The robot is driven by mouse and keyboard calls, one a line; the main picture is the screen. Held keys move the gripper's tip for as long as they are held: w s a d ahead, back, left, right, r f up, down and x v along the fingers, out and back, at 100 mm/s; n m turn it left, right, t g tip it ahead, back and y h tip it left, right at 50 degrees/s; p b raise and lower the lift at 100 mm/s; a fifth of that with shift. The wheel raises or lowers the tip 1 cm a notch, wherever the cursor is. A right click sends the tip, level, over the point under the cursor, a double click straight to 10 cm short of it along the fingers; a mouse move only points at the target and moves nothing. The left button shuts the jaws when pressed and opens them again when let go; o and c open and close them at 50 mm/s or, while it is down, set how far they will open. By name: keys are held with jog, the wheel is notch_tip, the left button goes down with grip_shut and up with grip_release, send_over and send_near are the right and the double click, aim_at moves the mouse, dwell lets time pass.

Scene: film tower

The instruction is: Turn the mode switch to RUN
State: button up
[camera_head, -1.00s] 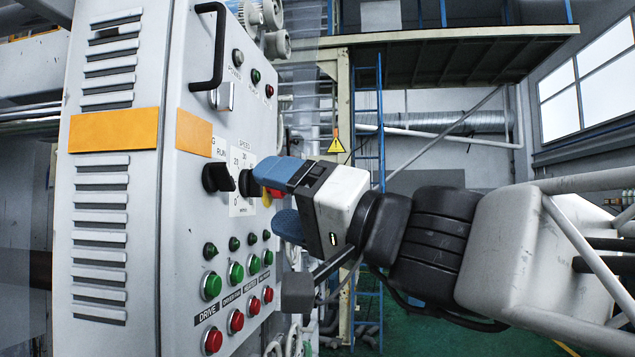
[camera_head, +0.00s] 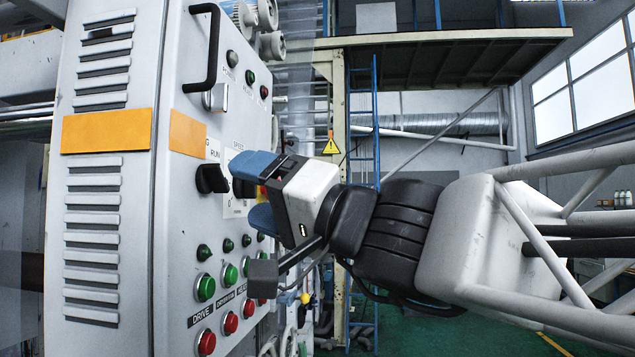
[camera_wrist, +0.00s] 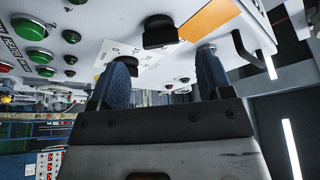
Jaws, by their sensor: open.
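The mode switch (camera_head: 211,179) is a black knob beside the RUN label on the panel's front. It also shows in the wrist view as a black knob (camera_wrist: 160,32) ahead of my fingers. My gripper (camera_head: 250,192) is open and empty, with blue fingers, one above the other in the head view. It is in front of the speed dial, to the right of the mode switch and apart from it. In the wrist view the gap between the fingers (camera_wrist: 163,62) lies below the knob. The speed dial's black knob (camera_head: 243,188) is partly hidden by my gripper.
Green buttons (camera_head: 205,288) and red buttons (camera_head: 206,342) sit lower on the panel. A black handle (camera_head: 212,50) sticks out above the switch. Open room lies to the panel's right.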

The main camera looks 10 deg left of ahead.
aim_at(224, 181)
jog(key=shift+x, duration=2.6)
jog(key=c, duration=0.9)
